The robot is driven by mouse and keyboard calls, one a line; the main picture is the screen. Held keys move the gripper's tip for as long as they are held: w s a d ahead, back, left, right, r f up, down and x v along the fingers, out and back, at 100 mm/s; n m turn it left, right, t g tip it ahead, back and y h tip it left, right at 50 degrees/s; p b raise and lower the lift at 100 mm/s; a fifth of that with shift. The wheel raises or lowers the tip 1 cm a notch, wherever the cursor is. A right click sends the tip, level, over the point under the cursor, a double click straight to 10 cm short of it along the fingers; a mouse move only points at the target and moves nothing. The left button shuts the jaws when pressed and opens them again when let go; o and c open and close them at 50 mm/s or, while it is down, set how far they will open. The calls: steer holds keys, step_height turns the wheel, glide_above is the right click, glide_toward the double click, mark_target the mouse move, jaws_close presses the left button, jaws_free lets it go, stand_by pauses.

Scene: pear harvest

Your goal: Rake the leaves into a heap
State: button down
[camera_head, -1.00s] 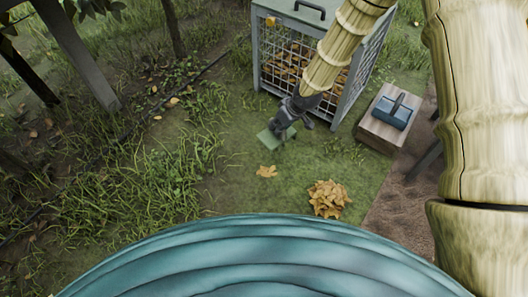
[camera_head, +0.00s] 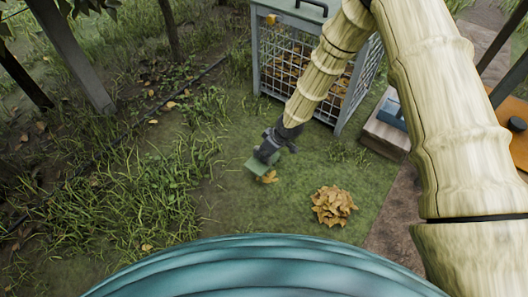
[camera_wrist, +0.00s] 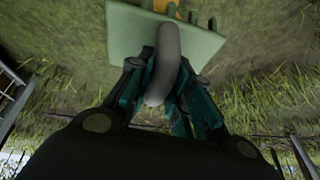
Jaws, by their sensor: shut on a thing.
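My gripper (camera_head: 274,147) is shut on the grey handle (camera_wrist: 163,66) of a small green rake head or board (camera_wrist: 130,34), low over the grass. The green piece (camera_head: 261,166) also shows in the head view, just below the fingers. A single orange-brown leaf (camera_head: 270,177) lies right at its lower edge, partly hidden; whether they touch is unclear. A bit of orange shows past the green piece in the wrist view. A heap of brown-yellow leaves (camera_head: 333,205) lies on the grass, apart from it, to the lower right.
A grey wire-mesh bin (camera_head: 300,75) with leaves inside stands behind my gripper. A wooden box (camera_head: 385,137) with a blue item (camera_head: 392,110) on it is at the right. Tall grass (camera_head: 150,190) and posts are at the left. Short grass between leaf and heap is clear.

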steer(key=shift+f+b, duration=0.5)
steer(key=shift+f, duration=0.4)
steer(key=shift+r, duration=0.1)
